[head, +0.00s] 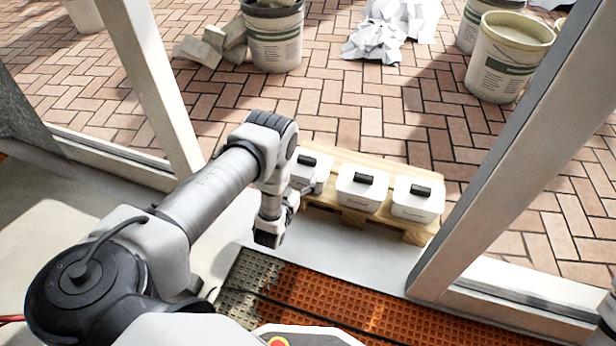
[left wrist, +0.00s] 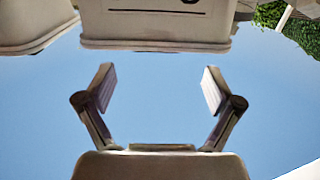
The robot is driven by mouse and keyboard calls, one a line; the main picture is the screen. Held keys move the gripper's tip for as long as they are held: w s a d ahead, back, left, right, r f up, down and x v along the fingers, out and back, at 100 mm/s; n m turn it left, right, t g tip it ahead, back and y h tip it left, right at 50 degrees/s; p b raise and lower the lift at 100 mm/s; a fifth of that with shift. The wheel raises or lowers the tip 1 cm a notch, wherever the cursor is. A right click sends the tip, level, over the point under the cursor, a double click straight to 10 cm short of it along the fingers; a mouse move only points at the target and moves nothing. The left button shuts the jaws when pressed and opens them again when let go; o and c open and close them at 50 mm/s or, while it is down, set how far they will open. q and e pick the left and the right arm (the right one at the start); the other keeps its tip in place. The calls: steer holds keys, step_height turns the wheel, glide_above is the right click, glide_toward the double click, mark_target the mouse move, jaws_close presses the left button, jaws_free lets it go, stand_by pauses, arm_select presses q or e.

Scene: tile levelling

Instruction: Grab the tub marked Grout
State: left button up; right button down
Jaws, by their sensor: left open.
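Three white tubs with dark handles on their lids stand in a row on a wooden pallet: a left tub (head: 314,170), a middle tub (head: 361,190) and a right tub (head: 417,200). No marking can be read on them in the head view, so I cannot tell which is Grout. My left gripper (head: 268,236) is in front and to the left of the row, partly covering the left tub. In the left wrist view the left gripper (left wrist: 157,90) is open and empty, with one tub (left wrist: 155,28) just beyond its fingertips. My right gripper is not in view.
The wooden pallet (head: 350,217) stands in an opening between two pale frame posts. An orange waffle mat (head: 330,300) with a black cable lies in front. Buckets (head: 273,40) and (head: 508,60) stand on the brick paving beyond. Another tub (left wrist: 35,22) shows at the wrist view's upper left.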

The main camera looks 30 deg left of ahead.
mark_target(306, 161)
arm_select(q)
steer(key=b+x, duration=0.2)
steer(key=x, duration=0.2)
steer(key=shift+w+d+f+b, duration=0.15)
steer(key=shift+w+f+b, duration=0.15)
steer(key=shift+b, duration=0.1)
steer(key=shift+w+r, duration=0.1)
steer(key=shift+w, duration=0.05)
steer(key=shift+r, duration=0.1)
steer(key=c, duration=1.6)
jaws_close()
steer(key=shift+r, duration=0.15)
